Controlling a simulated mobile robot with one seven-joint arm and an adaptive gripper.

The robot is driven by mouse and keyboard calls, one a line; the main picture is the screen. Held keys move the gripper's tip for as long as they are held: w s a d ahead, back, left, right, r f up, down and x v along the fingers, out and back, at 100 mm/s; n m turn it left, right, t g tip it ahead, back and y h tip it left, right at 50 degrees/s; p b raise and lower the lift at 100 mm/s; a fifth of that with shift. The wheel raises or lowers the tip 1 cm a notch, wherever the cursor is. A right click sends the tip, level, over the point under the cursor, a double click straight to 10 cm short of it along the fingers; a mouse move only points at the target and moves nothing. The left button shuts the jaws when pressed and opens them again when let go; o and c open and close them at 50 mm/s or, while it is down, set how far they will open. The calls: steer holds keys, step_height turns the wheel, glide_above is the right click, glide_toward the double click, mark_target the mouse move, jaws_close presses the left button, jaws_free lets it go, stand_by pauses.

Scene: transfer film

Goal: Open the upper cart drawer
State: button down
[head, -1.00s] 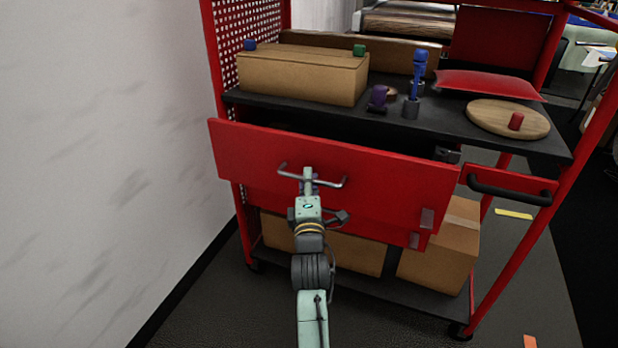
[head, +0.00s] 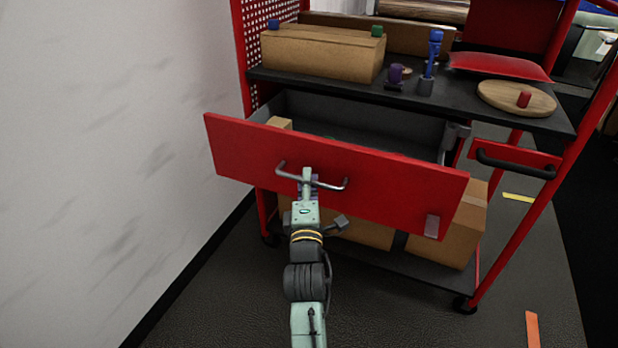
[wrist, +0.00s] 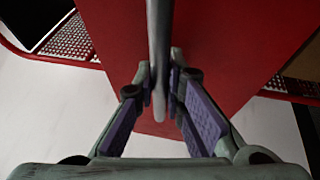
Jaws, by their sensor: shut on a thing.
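The upper cart drawer (head: 385,190) has a red front and stands pulled well out of the red cart. Its grey interior shows behind the front, with a cardboard box (head: 279,123) inside at the left. The grey bar handle (head: 331,185) is on the drawer front. My gripper (head: 307,180) is shut on the handle near its middle. In the wrist view the handle (wrist: 159,50) runs between the two purple-padded fingers of my gripper (wrist: 160,95), with the red drawer front (wrist: 225,55) beyond.
The cart's black top (head: 460,115) holds a long cardboard box (head: 322,57), a round wooden board (head: 495,97), a red cushion (head: 500,66) and small items. A white wall (head: 110,140) stands close on the left. Boxes (head: 440,245) sit on the lower shelf. Floor in front is open.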

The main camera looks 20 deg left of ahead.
stand_by(0.4)
steer(key=c, duration=1.9)
jaws_free()
